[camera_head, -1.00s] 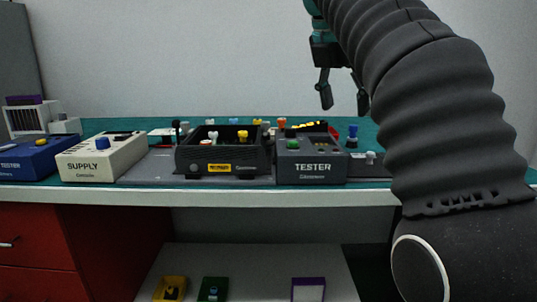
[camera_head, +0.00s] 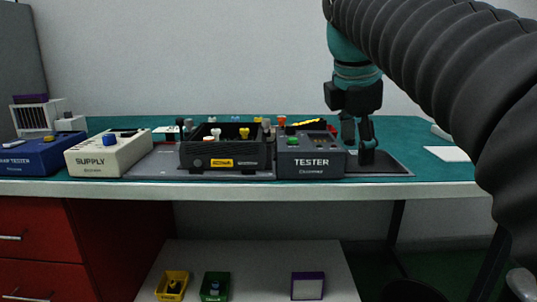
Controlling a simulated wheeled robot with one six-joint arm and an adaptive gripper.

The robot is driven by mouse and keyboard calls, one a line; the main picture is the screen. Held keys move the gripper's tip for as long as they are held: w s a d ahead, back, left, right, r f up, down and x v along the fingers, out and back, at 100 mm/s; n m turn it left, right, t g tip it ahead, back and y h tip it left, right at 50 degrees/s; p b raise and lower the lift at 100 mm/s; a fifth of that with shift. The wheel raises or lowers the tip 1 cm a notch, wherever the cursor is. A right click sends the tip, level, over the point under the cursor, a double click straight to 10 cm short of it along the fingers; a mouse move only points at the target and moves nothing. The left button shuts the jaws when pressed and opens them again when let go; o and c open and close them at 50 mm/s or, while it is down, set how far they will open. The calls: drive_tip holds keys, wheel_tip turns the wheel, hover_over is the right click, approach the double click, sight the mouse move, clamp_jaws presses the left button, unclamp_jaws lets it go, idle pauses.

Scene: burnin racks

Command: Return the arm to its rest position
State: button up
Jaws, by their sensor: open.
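My arm, in a ribbed dark sleeve, comes in from the right of the head view and reaches up over the bench. My gripper (camera_head: 358,133) hangs below a teal wrist with its fingers pointing down. It is open, and I see nothing held between the fingers. The fingertips are low, in front of or over the dark mat to the right of the grey tester box (camera_head: 311,155). I cannot tell whether they touch anything there.
A teal-topped bench (camera_head: 440,174) carries a black tray (camera_head: 225,148) with coloured parts, a cream supply box (camera_head: 108,152) and a blue tester (camera_head: 37,153). A white sheet (camera_head: 447,154) lies at right. Small yellow, green and purple bins stand on the shelf below.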

drive_tip(key=s+f+m, duration=0.5)
drive_tip(key=f+m, duration=0.1)
drive_tip(key=f, duration=0.3)
drive_tip(key=s+f+m+t+y, duration=0.1)
drive_tip(key=s+f+m, duration=0.5)
drive_tip(key=f, duration=0.4)
drive_tip(key=s+f+m+y, duration=0.1)
drive_tip(key=s+f+m, duration=0.4)
drive_tip(key=f+m, duration=0.2)
wheel_tip(320, 180, down, 2)
drive_tip(key=shift+s+d+f+m+t, duration=0.15)
drive_tip(key=shift+s+d+m+t, duration=0.15)
drive_tip(key=shift+s, duration=0.1)
idle(0.5)
